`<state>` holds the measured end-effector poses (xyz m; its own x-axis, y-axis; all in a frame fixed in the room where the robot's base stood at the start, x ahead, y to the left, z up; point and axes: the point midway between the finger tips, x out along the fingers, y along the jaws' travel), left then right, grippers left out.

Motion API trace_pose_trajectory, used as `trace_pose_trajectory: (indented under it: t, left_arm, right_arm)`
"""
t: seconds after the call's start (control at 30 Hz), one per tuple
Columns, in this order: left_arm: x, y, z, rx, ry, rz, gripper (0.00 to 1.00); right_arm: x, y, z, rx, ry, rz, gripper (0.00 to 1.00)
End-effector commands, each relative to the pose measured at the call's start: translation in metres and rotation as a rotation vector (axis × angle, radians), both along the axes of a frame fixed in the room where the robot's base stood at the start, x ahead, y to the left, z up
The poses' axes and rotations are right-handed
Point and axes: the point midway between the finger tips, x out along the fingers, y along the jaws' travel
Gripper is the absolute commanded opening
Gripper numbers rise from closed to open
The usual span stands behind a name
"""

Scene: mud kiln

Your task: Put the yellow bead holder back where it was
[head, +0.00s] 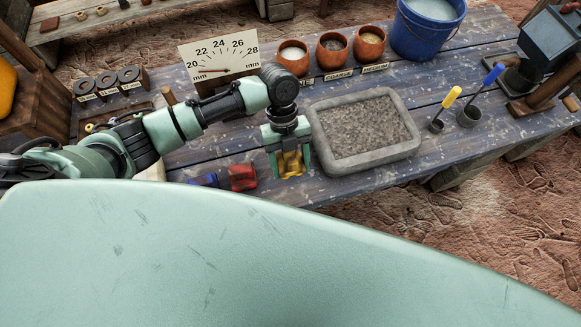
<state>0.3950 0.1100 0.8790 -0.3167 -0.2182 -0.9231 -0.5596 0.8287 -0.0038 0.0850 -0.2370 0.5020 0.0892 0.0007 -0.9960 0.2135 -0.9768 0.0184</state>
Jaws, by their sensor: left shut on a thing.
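My left gripper (289,159) is shut on the yellow bead holder (291,165), near the front edge of the table and just left of the grey tray. The fingers cover parts of the holder's sides. I cannot tell whether its underside touches the table. A red holder (241,177) and a blue holder (207,180) lie to its left, with a small gap between red and yellow. My right gripper does not show.
The grey stone-rimmed tray (411,148) stands close on the right. A dial board (220,53), clay pots (331,49) and a blue bucket (427,32) stand behind. Yellow-handled (452,97) and blue-handled (493,75) scoops are at right.

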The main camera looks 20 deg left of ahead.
Motion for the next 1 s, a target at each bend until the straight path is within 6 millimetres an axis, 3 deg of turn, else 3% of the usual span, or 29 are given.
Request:
trace_pose_trajectory:
  t: [0.23,0.6,0.63,0.7,1.0]
  left_arm:
    - [0.000,0.000,-0.032,0.001,0.002,0.001,0.29]
    - [0.000,0.000,-0.038,0.000,-0.001,-0.001,0.29]
    - [0.000,0.000,-0.038,0.001,-0.001,0.000,0.67]
    - [0.000,0.000,-0.037,0.001,-0.001,0.000,0.83]
    - [0.000,0.000,-0.036,0.001,-0.001,0.000,0.83]
  right_arm:
    - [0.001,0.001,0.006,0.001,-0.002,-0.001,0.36]
    - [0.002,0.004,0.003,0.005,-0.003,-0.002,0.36]
    - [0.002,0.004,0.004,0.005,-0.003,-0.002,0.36]
    - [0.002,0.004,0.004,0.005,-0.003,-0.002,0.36]
    - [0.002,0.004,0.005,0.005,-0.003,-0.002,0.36]
